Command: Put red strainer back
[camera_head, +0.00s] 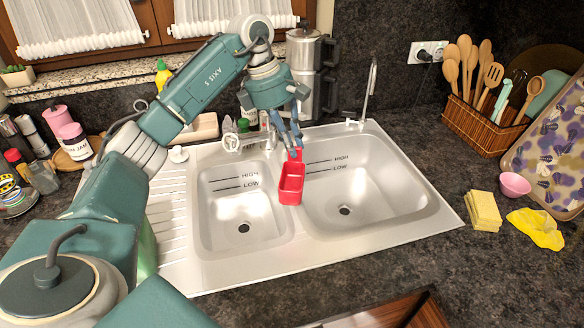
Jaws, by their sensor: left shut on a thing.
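The red strainer (291,184) is a small, long red basket over the divider between the two sink basins. My left gripper (295,146) comes down from above and is shut on the strainer's far end. I cannot tell whether the strainer touches the divider or hangs just above it. The sink (245,262) is light metal, with a smaller left basin (225,215) and a larger right basin (370,195). Both basins look empty. My right gripper is not in view.
Yellow sponges (484,210), a pink bowl (514,184) and a yellow cloth (537,229) lie right of the sink. A utensil basket (485,125) stands behind them. A tall metal pot (305,75) stands behind the sink. Jars and bottles crowd the left counter.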

